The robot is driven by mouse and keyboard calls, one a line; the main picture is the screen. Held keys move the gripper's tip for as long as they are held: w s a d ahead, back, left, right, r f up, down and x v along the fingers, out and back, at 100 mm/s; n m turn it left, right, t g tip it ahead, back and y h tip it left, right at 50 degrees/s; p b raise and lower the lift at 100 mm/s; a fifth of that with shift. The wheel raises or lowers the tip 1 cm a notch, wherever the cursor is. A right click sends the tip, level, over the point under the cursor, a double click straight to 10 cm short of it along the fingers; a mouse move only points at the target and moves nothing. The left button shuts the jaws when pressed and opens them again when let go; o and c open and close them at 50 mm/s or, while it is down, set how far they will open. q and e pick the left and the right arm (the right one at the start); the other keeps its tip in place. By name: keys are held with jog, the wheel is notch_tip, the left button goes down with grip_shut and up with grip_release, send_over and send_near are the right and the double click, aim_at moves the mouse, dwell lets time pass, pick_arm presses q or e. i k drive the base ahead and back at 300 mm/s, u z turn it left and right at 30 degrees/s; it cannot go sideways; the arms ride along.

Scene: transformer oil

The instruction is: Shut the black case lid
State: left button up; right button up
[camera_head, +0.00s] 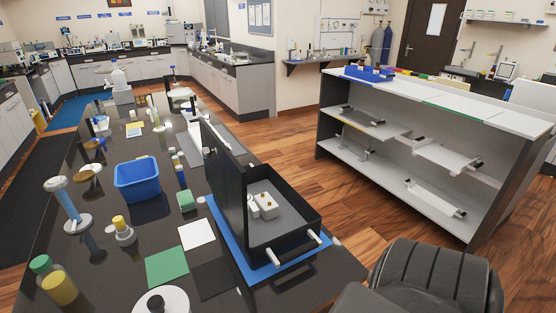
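The black case (300,238) stands on a blue mat (239,258) on the dark bench, right of the picture's middle-left. Its lid (222,175) stands up, roughly upright, along the left side of the case, so the case is open. Inside lies a small white device (264,205) with yellowish knobs on a grey floor. Two light cylindrical parts (273,257) sit on the near wall, beside a dark handle. The lid hides part of the interior. Neither of my grippers is in view.
Left of the case are a green square (167,266), a white square (197,234), a blue bin (137,179), a green sponge-like block (187,201) and several bottles. A white-topped shelf unit (345,155) stands across the floor at right.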

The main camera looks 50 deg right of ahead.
aim_at(227, 179)
jog(key=z, duration=0.7)
jog(key=i, duration=0.35)
jog(key=z, duration=0.15)
